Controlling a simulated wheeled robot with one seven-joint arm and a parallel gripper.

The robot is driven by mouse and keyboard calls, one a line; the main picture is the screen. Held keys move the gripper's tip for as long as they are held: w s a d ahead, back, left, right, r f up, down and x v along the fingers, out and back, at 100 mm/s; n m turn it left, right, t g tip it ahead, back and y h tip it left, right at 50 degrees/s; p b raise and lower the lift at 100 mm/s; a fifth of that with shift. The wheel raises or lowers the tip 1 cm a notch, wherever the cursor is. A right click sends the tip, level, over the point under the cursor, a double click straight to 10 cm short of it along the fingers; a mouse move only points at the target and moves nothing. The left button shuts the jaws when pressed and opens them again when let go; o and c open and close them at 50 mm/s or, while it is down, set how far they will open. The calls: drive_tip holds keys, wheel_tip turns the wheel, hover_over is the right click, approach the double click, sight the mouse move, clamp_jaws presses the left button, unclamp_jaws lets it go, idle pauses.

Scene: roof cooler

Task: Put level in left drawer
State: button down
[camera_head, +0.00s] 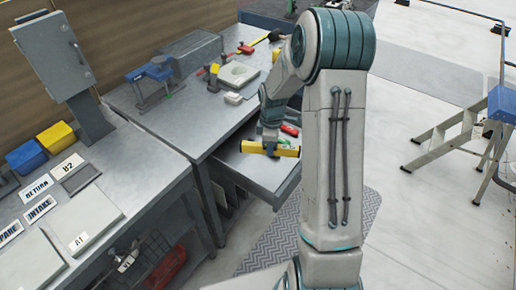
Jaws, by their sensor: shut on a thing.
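The yellow level (288,151) lies crosswise in my gripper (270,148), which is shut on its middle. The level is over the open drawer (250,169) of the right-hand workbench, within the drawer's outline. I cannot tell whether it touches the drawer floor or hangs just above it. My forearm hides part of the drawer's right side.
A red tool (289,130) shows beside my gripper, near the drawer's far end. The workbench (205,118) holds a blue vice (150,74), a grey box (191,50) and a pale plate (238,74). A stepladder (470,125) stands on the floor at right.

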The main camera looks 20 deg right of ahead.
drive_tip(key=d+n, duration=0.2)
drive_tip(key=n, duration=0.1)
drive_tip(key=n+b, duration=0.4)
drive_tip(key=n, duration=0.5)
hover_over(289, 162)
wheel_tip(289, 162, down, 10)
drive_tip(key=shift+s+r+p, duration=0.1)
drive_tip(key=shift+r+p, duration=0.15)
drive_tip(key=shift+p, duration=0.1)
drive_tip(key=shift+f, duration=0.15)
drive_tip(key=c, duration=1.3)
unclamp_jaws()
